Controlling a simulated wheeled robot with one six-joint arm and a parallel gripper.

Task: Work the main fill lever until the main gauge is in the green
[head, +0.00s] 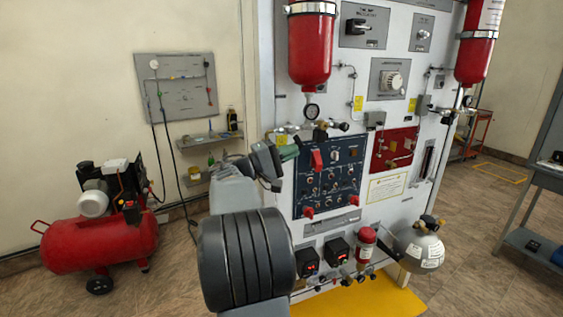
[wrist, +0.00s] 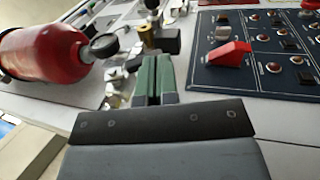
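My gripper (head: 289,152) is in front of the panel, at the left edge of the dark blue control panel (head: 322,205). Its green fingers show in the wrist view (wrist: 154,75), lying side by side with only a thin gap and nothing clearly between them. A red lever (head: 316,160) is on the blue panel, just right of the fingertips; it also shows in the wrist view (wrist: 228,54), apart from the fingers. A round gauge (head: 311,111) hangs under the left red cylinder (head: 310,45); its reading is too small to tell. I cannot tell which handle is the main fill lever.
Valves and fittings (head: 320,131) stick out above the blue panel, close to my fingertips. A red panel (head: 395,150) is to the right. A grey cylinder (head: 418,250) stands low right. A red compressor (head: 100,235) is on the floor at left, with open floor around it.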

